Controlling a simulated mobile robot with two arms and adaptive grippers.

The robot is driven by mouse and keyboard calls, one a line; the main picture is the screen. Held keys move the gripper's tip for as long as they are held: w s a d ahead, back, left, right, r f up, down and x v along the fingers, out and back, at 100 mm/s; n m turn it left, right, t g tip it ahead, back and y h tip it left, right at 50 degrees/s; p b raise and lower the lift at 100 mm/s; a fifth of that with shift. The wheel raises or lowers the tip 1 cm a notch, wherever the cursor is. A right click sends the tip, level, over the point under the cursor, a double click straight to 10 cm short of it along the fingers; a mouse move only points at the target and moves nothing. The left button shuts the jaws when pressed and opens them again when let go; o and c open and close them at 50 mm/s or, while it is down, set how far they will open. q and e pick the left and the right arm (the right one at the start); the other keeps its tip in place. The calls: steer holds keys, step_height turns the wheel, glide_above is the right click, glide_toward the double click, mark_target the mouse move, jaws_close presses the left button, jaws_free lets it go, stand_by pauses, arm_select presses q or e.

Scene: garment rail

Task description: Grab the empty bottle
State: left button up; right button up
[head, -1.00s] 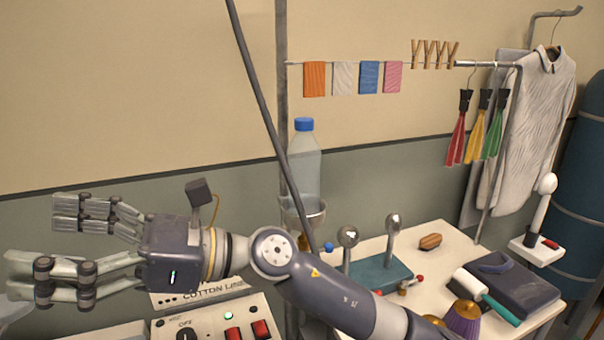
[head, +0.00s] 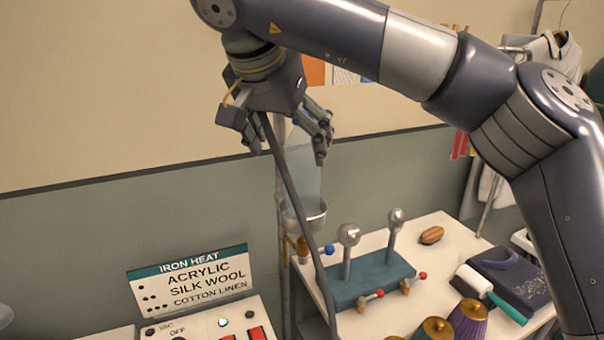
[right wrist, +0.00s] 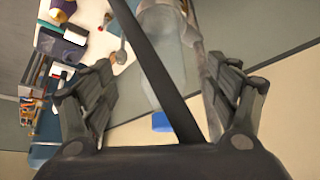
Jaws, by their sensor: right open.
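The clear bottle (head: 306,172) stands upright in a metal ring holder (head: 306,214) on the thin pole. Its upper part and blue cap are hidden in the head view by my right gripper (head: 288,152), which points down around the bottle's top, open. In the right wrist view the bottle (right wrist: 163,45) and its blue cap (right wrist: 162,122) lie between the two spread fingers of the gripper (right wrist: 158,68). The fingers do not look closed on it. My left gripper is not in view.
A dark slanted cable (head: 290,190) runs in front of the bottle, and crosses between the fingers in the right wrist view (right wrist: 155,70). The white table (head: 455,235) holds a teal block with ball-topped posts (head: 372,281), a brush (head: 432,235) and spools (head: 468,322). An iron-heat sign (head: 190,278) stands left.

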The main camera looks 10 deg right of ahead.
mark_target(298, 159)
steer(key=x, duration=0.1)
steer(key=p+x, duration=0.1)
steer(key=x, duration=0.3)
steer(key=shift+w+d, duration=0.2)
steer(key=shift+d, duration=0.1)
steer(key=shift+w+d+f+p, duration=0.15)
steer(key=shift+w+f+p, duration=0.25)
steer(key=shift+p, duration=0.35)
steer(key=p+x, duration=0.1)
steer(key=x, duration=0.2)
steer(key=shift+p, duration=0.4)
steer(key=shift+w+f, duration=0.35)
steer(key=shift+f, duration=0.15)
steer(key=shift+s+r, duration=0.1)
steer(key=shift+s, duration=0.05)
steer(key=c, duration=1.2)
